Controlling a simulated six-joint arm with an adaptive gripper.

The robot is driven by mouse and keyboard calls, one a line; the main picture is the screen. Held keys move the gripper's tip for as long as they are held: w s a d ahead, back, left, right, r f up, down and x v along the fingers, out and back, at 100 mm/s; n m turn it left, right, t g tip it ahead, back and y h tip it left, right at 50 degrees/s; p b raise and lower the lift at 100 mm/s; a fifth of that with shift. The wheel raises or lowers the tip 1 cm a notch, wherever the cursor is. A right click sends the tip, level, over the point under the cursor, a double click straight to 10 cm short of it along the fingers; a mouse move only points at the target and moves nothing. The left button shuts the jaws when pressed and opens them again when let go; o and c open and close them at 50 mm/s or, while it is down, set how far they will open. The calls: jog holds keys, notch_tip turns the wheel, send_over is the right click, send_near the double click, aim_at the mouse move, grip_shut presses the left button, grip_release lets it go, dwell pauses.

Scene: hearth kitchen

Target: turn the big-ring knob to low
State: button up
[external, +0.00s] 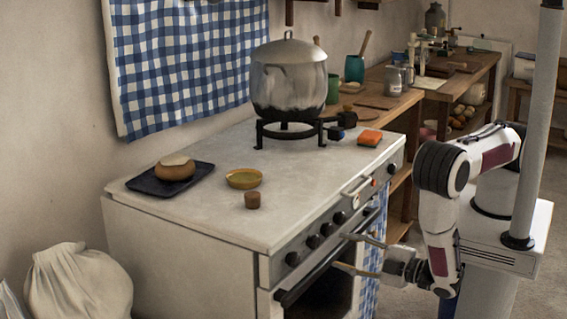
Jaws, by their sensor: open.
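The stove's front panel (310,240) carries a row of several dark round knobs, one of them at the left end (292,259) and others at the middle (313,242) and further right (340,217). I cannot tell which is the big-ring knob, and no markings or settings are readable. My gripper (340,251) is open, its two long fingers pointing left toward the panel, in front of the oven door near the right-hand knobs. Nothing shows between the fingers. Whether they touch a knob or the oven handle is unclear.
A large lidded pot (289,85) stands on a black burner stand (290,134) on the white stove top (215,215). An orange sponge (370,138), a yellow dish (243,178), a small brown cup (252,200) and a dark tray (147,184) lie there too. The oven handle (310,279) runs below the knobs.

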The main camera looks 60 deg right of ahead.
jog(key=shift+s, duration=2.4)
